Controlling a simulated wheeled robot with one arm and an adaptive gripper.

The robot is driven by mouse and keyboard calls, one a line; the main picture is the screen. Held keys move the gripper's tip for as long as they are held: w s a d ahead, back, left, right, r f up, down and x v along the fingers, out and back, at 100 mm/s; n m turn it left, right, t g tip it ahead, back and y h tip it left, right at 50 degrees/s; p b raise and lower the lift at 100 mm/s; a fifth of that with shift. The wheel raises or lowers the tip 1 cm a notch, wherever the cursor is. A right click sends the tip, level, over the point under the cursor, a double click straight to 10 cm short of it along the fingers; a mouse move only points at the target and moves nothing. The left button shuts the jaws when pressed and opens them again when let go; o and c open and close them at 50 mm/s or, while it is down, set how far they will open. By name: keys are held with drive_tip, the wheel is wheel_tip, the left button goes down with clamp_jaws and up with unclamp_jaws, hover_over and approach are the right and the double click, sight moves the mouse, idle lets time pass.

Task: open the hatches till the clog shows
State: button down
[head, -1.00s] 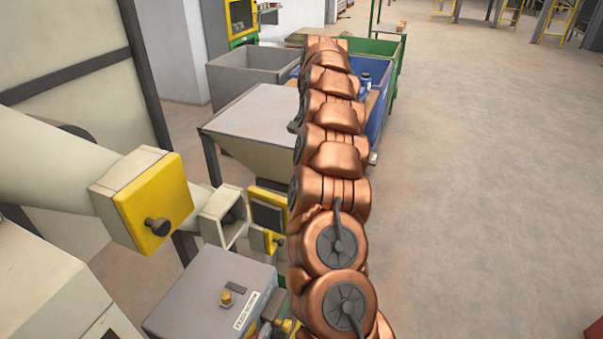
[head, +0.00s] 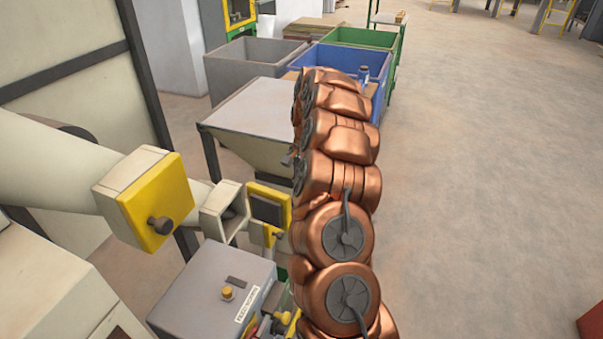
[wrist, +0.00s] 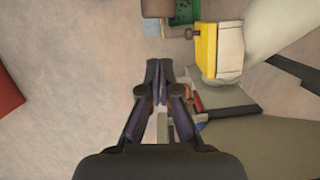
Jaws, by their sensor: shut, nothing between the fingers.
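A yellow hatch cover (head: 160,214) with a dark knob sits shut on a cream box on the sloping pipe. Right of it, a smaller box opening (head: 226,212) stands open, with a dark grey shape inside that I cannot make out. A yellow-framed door with a dark inner face (head: 268,210) stands swung out beside it. In the wrist view my gripper (wrist: 159,66) is shut and empty, with a yellow hatch cover (wrist: 206,47) to its right, apart from the fingers. In the head view my arm hides the gripper.
A grey control box (head: 205,290) with a yellow button stands below the hatches. A grey hopper (head: 262,112) stands behind, with grey, blue (head: 345,62) and green bins beyond. Open floor lies to the right, with a red object (head: 591,322) at the edge.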

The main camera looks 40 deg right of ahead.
drive_tip(key=shift+s+a+r+p, duration=0.1)
drive_tip(key=shift+s+a+p, duration=0.2)
drive_tip(key=shift+a, duration=0.5)
drive_tip(key=shift+s+a+p, duration=0.15)
drive_tip(key=shift+s+a, duration=0.25)
drive_tip(key=shift+a, duration=0.35)
drive_tip(key=shift+a, duration=0.15)
